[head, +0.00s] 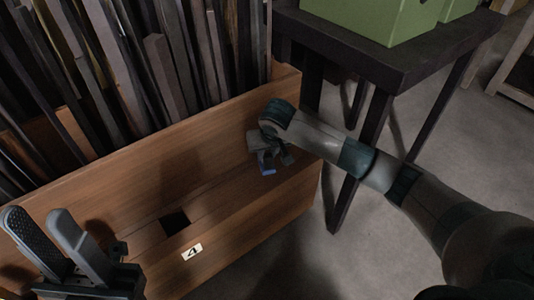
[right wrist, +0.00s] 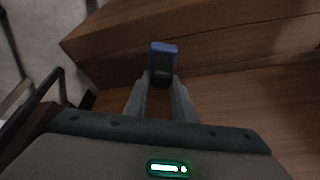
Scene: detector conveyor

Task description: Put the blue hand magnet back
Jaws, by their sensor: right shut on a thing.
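The blue hand magnet (head: 267,170) is in my right gripper (head: 272,163), near the right end of the wooden bin's front ledge in the head view. In the right wrist view its blue top (right wrist: 164,47) and dark body show between the fingertips of my right gripper (right wrist: 161,84), which is shut on it. Whether the magnet touches the wood I cannot tell. My left gripper (head: 62,228) is at the lower left of the head view, its two fingers apart with nothing between them.
The wooden bin (head: 120,195) holds many upright dark boards. Its ledge has a dark square hole (head: 174,222) and a label "4" (head: 192,251). A dark table (head: 385,62) with green boxes (head: 370,18) stands behind my right arm. Grey floor is open at right.

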